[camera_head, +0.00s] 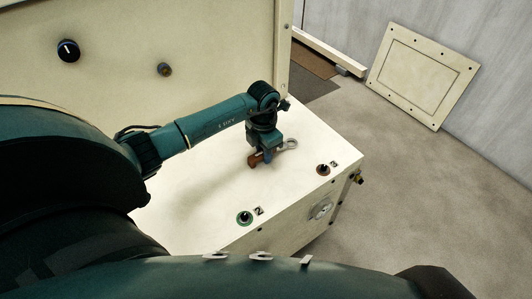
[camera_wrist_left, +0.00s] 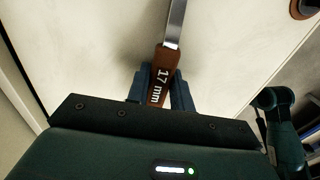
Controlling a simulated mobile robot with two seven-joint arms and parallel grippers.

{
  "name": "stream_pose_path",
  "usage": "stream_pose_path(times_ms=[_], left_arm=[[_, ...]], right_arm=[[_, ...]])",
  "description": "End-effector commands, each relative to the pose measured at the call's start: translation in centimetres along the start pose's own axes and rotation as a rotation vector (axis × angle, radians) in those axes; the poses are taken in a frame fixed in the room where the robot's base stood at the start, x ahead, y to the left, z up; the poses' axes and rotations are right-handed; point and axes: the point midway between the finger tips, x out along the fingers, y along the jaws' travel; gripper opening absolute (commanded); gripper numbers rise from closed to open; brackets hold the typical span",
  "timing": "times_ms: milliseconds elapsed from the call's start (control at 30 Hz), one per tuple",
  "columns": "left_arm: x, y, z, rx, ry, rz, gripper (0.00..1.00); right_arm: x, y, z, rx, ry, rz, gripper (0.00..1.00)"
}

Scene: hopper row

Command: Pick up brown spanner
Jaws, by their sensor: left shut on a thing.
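The brown spanner (camera_wrist_left: 159,78) has a brown handle marked "17 mm" and a bare metal shaft. In the left wrist view, my left gripper (camera_wrist_left: 160,88) is shut on the handle, one finger on each side, and the shaft points away from it. In the head view, the spanner's silver ring end (camera_head: 291,144) sticks out to the right of my left gripper (camera_head: 261,158), over the pale box top. I cannot tell whether the spanner touches the top. My right gripper is not seen.
The pale box top (camera_head: 205,195) carries a green-ringed switch (camera_head: 244,218) and a red-brown-ringed switch (camera_head: 323,170) near its edges. A pale upright panel with a black knob (camera_head: 68,50) stands behind. A framed plate (camera_head: 422,75) leans on the wall.

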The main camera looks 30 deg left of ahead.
Motion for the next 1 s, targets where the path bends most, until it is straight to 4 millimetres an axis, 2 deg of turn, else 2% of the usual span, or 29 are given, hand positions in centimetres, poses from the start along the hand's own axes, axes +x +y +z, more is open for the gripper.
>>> stream_pose_path(times_ms=[33,200,500,567,900,1000], left_arm=[[0.0,0.0,0.0,0.000,0.000,0.000,0.13],[0.0,0.0,0.0,0.000,0.000,0.000,0.00],[-0.6,0.1,0.1,-0.001,-0.002,0.002,0.00],[-1.3,0.1,0.1,0.000,-0.003,0.003,0.00],[-7.8,0.1,0.1,0.001,-0.003,0.003,0.00],[-9.1,0.1,0.1,0.000,-0.003,0.002,0.00]], right_arm=[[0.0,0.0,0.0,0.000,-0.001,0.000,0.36],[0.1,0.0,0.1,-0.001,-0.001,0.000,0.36],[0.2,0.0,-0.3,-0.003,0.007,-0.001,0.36],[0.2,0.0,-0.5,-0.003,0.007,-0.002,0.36],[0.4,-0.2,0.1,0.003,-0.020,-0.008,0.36],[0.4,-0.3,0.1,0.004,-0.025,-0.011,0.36]])
